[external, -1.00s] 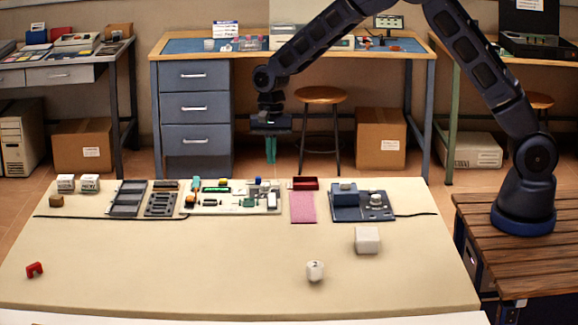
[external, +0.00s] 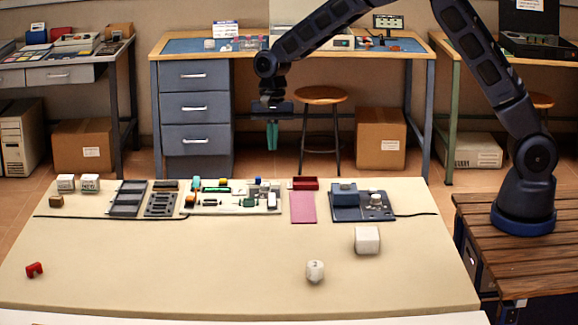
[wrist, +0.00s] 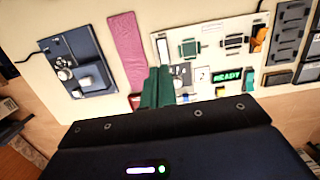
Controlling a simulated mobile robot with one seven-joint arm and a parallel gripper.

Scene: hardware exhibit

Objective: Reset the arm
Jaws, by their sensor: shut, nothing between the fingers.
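My gripper (external: 272,136) hangs pointing down in the air above the far edge of the table, with its green fingers together and nothing between them. In the wrist view the green fingers (wrist: 158,87) are side by side, over the area between the pink strip and the white circuit board. My arm reaches in from its base at the right. The pale table (external: 180,260) lies below, and nothing on it is touched by the gripper.
The front middle is clear.

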